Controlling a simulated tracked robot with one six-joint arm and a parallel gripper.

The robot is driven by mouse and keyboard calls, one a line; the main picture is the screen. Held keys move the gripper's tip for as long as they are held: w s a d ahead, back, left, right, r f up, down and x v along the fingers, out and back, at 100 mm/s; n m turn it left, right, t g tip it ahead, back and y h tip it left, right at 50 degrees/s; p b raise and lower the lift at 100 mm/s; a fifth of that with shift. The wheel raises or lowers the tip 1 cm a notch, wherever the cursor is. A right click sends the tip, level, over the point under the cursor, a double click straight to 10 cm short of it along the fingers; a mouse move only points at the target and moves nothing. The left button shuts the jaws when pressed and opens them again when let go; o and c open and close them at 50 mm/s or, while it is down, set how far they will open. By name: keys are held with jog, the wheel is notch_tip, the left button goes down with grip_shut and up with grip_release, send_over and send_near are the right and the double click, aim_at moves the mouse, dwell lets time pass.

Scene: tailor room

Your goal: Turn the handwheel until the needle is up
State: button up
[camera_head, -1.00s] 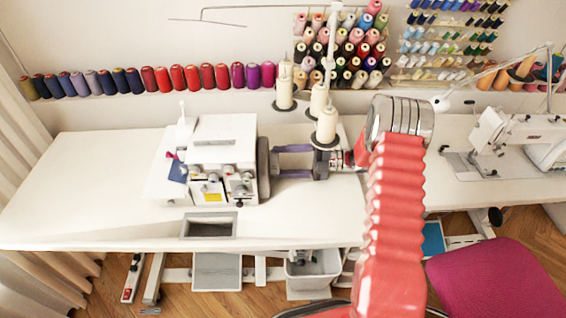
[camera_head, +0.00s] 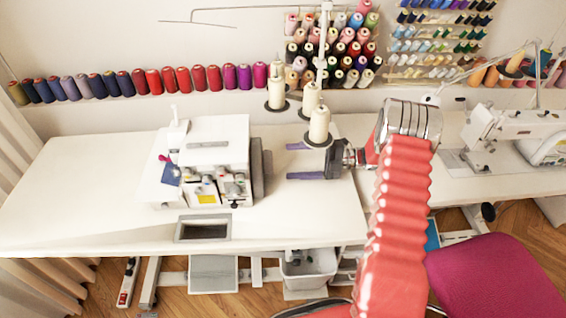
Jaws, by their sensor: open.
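The white overlock machine (camera_head: 222,140) stands on the long white table, left of my gripper. Its dark handwheel (camera_head: 267,172) appears edge-on at the machine's right side. My gripper (camera_head: 290,161) comes from the right with two purple fingers pointing left at the wheel. The fingers are spread well apart with nothing between them, and a small gap shows between their tips and the wheel. The machine's needle is too small to make out, so its height cannot be told.
Cream thread cones (camera_head: 319,125) stand close behind my gripper. A second white sewing machine (camera_head: 515,130) is at the right. A pink chair (camera_head: 495,275) stands at the lower right. The white table (camera_head: 80,195) is clear at the left.

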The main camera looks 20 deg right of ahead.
jog(key=d, duration=0.2)
jog(key=s+d, duration=0.1)
jog(key=d, duration=0.4)
jog(key=shift+s+d, duration=0.15)
jog(key=shift+d, duration=0.1)
jog(key=shift+s, duration=0.2)
